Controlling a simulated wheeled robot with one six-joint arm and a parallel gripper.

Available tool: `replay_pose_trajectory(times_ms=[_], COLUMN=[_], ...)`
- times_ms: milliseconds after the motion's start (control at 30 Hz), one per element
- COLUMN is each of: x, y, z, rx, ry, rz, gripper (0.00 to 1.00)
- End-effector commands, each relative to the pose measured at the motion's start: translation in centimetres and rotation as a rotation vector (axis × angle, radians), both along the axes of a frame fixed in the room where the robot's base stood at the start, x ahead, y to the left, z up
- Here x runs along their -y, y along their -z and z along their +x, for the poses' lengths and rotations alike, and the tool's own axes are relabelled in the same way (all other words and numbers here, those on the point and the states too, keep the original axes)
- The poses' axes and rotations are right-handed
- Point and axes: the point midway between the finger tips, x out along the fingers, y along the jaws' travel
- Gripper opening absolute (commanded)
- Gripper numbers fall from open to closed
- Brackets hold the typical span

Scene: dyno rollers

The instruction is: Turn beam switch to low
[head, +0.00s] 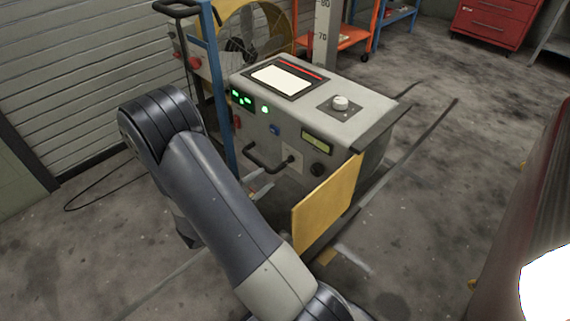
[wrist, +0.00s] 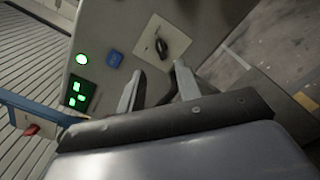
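The beam switch looks like the dark rotary switch (head: 291,158) on a small beige plate on the front panel of the grey machine (head: 340,118). In the wrist view the switch (wrist: 161,46) sits on its beige plate, just beyond my fingertips. My gripper (wrist: 157,83) is open, its two grey fingers apart with nothing between them. The fingers point at the panel a little short of the switch and appear not to touch it. In the head view my arm hides most of the gripper. The switch's setting marks are too small to read.
A blue button (wrist: 114,59) and green lights (wrist: 82,59) share the panel. A yellow panel (head: 325,205) stands in front of the machine's right side. A blue post (head: 217,90) rises at its left.

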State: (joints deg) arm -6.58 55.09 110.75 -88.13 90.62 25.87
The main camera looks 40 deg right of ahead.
Motion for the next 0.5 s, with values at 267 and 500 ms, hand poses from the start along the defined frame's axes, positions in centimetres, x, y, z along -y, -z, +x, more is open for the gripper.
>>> replay_pose_trajectory(times_ms=[267, 500], x=[4.7, 8.0], y=[0.0, 0.0], z=[0.2, 0.5], rx=[0.000, 0.000], ry=[0.008, 0.005], rz=[0.001, 0.002], gripper=[0.33, 0.33])
